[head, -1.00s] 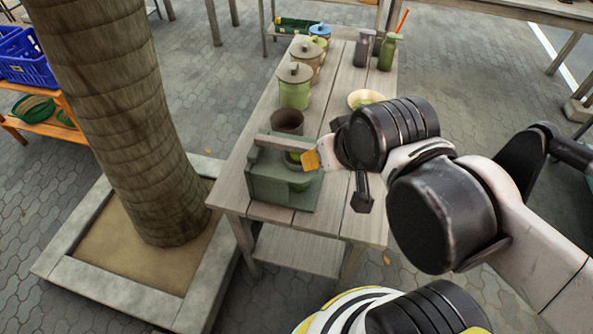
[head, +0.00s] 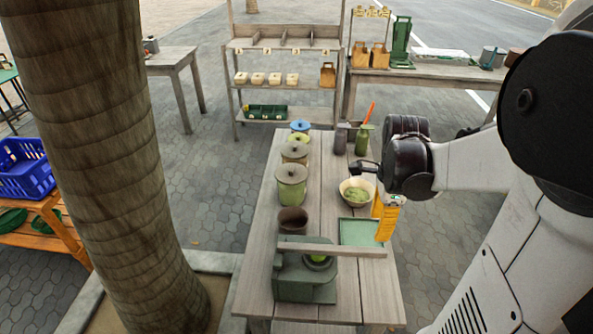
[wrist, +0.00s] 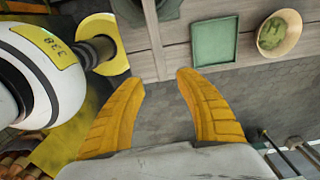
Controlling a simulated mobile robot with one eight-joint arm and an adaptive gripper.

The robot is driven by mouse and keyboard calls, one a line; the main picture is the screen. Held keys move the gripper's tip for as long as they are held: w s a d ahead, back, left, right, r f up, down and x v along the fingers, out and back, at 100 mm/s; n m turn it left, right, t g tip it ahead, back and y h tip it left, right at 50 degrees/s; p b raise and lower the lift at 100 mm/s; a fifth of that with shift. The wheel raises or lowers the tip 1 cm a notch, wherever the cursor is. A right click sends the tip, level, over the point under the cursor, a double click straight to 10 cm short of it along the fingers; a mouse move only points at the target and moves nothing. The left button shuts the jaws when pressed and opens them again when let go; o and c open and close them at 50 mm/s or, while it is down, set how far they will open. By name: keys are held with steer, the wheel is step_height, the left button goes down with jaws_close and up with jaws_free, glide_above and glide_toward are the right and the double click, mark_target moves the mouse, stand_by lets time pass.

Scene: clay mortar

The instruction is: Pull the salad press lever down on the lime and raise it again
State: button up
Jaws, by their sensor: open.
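The green salad press (head: 300,284) stands at the near end of the wooden table. Its grey lever (head: 335,249) lies across the top and reaches right beyond the body. The lever looks roughly level; its exact height is hard to judge. Part of a green lime (head: 318,259) shows in the press cup just in front of the lever. My gripper (head: 386,216) is open and empty, with yellow fingers at the table's right edge, beyond and right of the lever's end. In the wrist view my open fingers (wrist: 160,81) have nothing between them; a grey bar, apparently the lever (wrist: 155,38), lies ahead.
A green square tray (head: 361,232) lies behind the lever's end, near my fingers. A bowl with green contents (head: 357,190) is behind it. A brown pot (head: 292,220) and lidded jars (head: 291,184) line the left side. A tree trunk (head: 110,150) stands left.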

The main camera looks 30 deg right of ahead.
mark_target(372, 250)
step_height(372, 250, down, 11)
steer(key=b, duration=0.4)
steer(key=shift+d+r, duration=0.1)
steer(key=shift+r, duration=0.05)
steer(key=shift+c, duration=0.2)
jaws_close()
